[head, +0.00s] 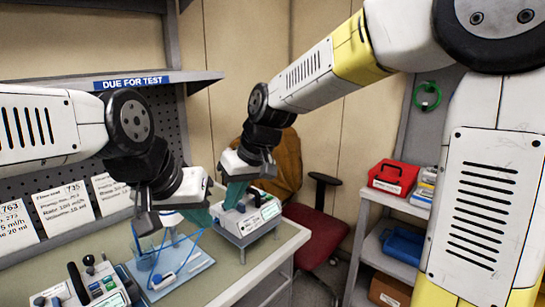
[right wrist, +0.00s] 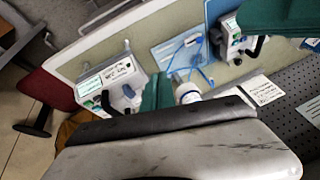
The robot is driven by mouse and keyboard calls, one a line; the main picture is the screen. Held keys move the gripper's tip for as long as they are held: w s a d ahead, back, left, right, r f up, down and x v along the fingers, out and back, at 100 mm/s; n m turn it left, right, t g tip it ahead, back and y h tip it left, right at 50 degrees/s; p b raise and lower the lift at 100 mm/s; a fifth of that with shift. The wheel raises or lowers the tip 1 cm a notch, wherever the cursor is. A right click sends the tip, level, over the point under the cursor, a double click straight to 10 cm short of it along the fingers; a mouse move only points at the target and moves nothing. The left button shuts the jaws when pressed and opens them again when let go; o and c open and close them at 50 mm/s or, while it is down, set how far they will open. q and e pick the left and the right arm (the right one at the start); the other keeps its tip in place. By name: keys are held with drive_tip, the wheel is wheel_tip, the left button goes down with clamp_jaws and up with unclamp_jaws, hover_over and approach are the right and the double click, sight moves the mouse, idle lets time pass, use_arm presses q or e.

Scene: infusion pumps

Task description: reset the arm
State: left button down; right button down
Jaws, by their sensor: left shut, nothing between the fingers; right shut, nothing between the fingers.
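My left gripper (head: 200,216) comes in from the left, its teal fingers over the bench. My right gripper (head: 234,195) hangs from the upper right, its teal fingers low beside the far infusion pump (head: 250,214). Both are shut and empty. In the right wrist view, a teal finger (right wrist: 150,95) shows next to that pump (right wrist: 122,82); I cannot tell whether they touch. A second pump (head: 92,287) stands at the front left of the bench. It also shows in the right wrist view (right wrist: 232,30), partly hidden by teal at the upper right.
A blue tray (head: 188,276) with a clear container and blue tubing lies between the pumps. Paper cards (head: 64,208) lean along the bench back, under a shelf marked DUE FOR TEST (head: 131,82). A red chair (head: 322,237) and side shelves with a red box (head: 393,177) stand right.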

drive_tip(key=s+d+r+m+t+h, duration=0.1)
drive_tip(key=s+d, duration=0.5)
drive_tip(key=d, duration=0.6)
drive_tip(key=s+d+r+m+t+h, duration=0.1)
drive_tip(key=s+d+m, duration=0.5)
drive_tip(key=d, duration=0.6)
drive_tip(key=shift+s+d+r+t, duration=0.15)
drive_tip(key=shift+d+r+t, duration=0.4)
drive_tip(key=shift+t, duration=0.55)
drive_tip(key=shift+a+r, duration=0.15)
drive_tip(key=shift+a, duration=0.1)
